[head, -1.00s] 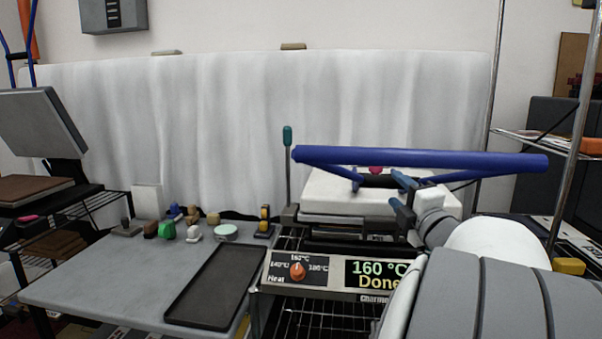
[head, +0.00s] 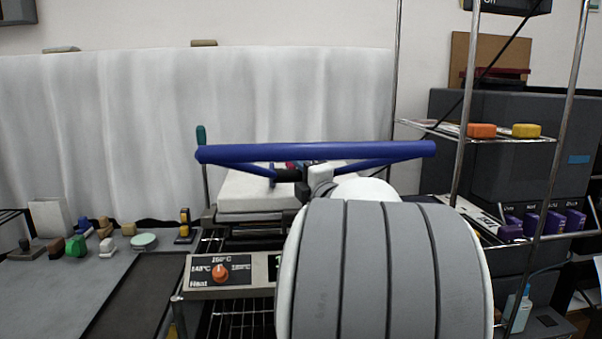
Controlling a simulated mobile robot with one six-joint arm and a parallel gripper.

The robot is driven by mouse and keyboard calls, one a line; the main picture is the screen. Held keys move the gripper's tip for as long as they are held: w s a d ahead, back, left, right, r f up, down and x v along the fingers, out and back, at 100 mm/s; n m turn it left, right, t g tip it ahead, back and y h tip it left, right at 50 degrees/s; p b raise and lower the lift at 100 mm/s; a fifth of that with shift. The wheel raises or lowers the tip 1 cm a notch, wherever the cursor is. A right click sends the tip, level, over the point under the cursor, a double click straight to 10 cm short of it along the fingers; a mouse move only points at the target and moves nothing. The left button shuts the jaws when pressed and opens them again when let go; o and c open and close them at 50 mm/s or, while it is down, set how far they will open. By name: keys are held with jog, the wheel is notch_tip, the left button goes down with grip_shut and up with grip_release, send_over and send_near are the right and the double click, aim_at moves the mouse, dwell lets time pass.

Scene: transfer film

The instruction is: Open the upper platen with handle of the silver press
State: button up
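The silver press stands in the middle of the head view, with its front panel (head: 204,290) low. Its pale upper platen (head: 245,190) lies flat, looking closed. A long blue handle bar (head: 235,154) runs level above it, with blue struts slanting down. My gripper (head: 304,186) is at the right part of the platen, just under the bar. It is mostly hidden behind my own grey and white arm, which also covers the panel's right part. A dark piece lies beside it under the bar. I cannot tell whether the fingers are open or touch the handle.
A grey table (head: 40,290) at left holds several small coloured objects and a dark tray (head: 125,305). An orange knob (head: 221,272) is on the press panel. A metal rack (head: 480,133) with several boxes stands at right. A white curtain (head: 110,140) hangs behind.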

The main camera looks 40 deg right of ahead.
grip_shut()
